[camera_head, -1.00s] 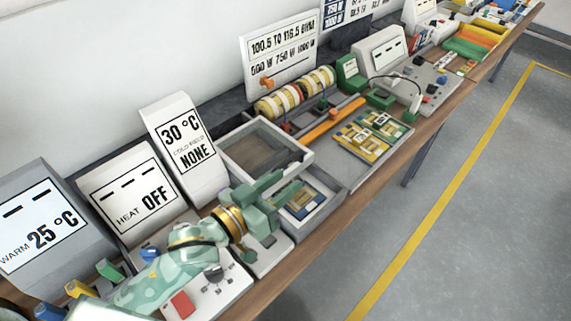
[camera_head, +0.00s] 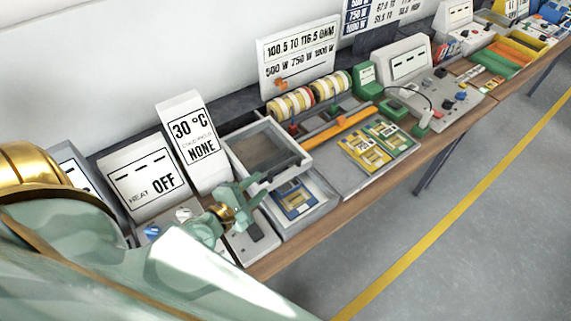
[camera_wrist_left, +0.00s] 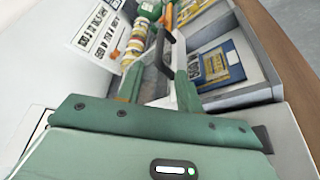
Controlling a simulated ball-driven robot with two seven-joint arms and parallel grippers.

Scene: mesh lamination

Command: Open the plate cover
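The plate cover (camera_head: 292,168) is a pale grey frame around a dark see-through panel, behind and above a grey tray (camera_head: 322,208). A blue-and-yellow plate (camera_head: 293,200) lies in the tray, partly uncovered in front; it also shows in the left wrist view (camera_wrist_left: 222,64). My green left gripper (camera_head: 248,190) is at the cover's front left corner. In the left wrist view its fingers (camera_wrist_left: 162,62) stand apart, with a dark bar handle (camera_wrist_left: 165,45) between or just beyond them. I cannot tell whether they touch it. My right gripper is not in view.
A HEAT OFF display (camera_head: 143,178) and a 30 °C display (camera_head: 194,140) stand behind my left arm. Striped rolls (camera_head: 312,95) and an orange bar (camera_head: 345,126) are beyond the cover. More plates (camera_head: 377,145) lie to the right. The floor in front is clear.

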